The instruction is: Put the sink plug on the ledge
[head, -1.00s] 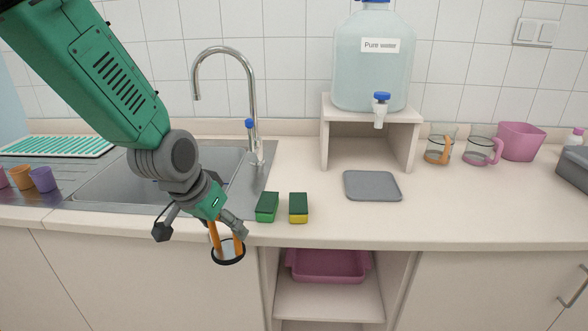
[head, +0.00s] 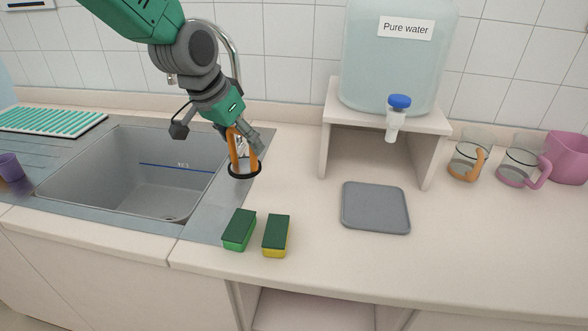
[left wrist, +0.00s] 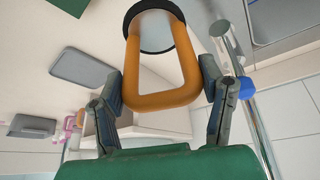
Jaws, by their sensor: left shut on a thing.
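The sink plug (head: 243,169) has an orange loop handle and a round, black-rimmed disc. My left gripper (head: 243,137) is shut on the handle, with the disc hanging below. In the head view the plug appears over the steel ledge (head: 213,208) right of the basin; I cannot tell whether it touches. In the left wrist view the orange handle (left wrist: 163,98) is between the two fingers, and the disc is at the top. The sink basin (head: 135,180) is left of the plug. My right gripper is not in view.
A green sponge (head: 239,230) and a yellow sponge (head: 276,236) lie near the ledge. The tap (head: 233,60) rises behind my gripper. A grey mat (head: 375,207) lies on the counter (head: 470,250); a water tank (head: 400,60) stands on a shelf (head: 335,108) behind it.

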